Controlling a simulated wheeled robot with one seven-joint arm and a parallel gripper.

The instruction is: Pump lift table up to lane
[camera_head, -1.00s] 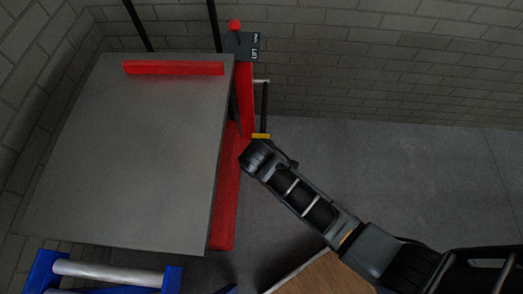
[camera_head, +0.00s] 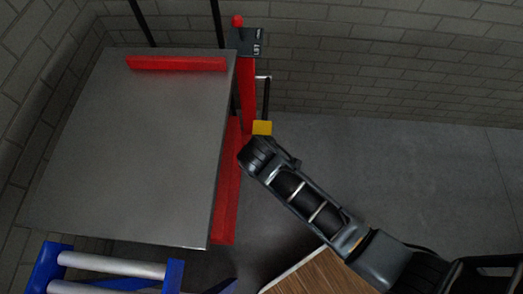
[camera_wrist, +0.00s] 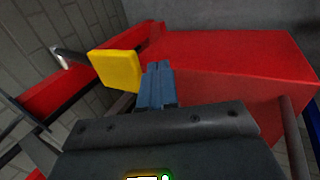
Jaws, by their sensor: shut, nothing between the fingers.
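The lift table has a flat grey top (camera_head: 130,140) at the left in the head view, with a red bar (camera_head: 175,64) along its far edge. Its red frame (camera_head: 228,190) shows along the right side. A red post (camera_head: 247,95) with a dark "LIFT" sign (camera_head: 248,42) stands at the back corner. A yellow pedal (camera_head: 262,128) is on a dark lever right of the post. In the wrist view, the yellow pedal (camera_wrist: 117,69) is just left of my gripper (camera_wrist: 157,70), which is shut and empty. Whether they touch is unclear. My wrist hides the fingers in the head view.
A blue stand with grey rollers (camera_head: 110,265) is at the lower left, close to the table's near edge. A wooden surface (camera_head: 315,275) is at the bottom middle. Brick walls (camera_head: 400,65) enclose the back. The grey floor (camera_head: 410,165) at right is clear.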

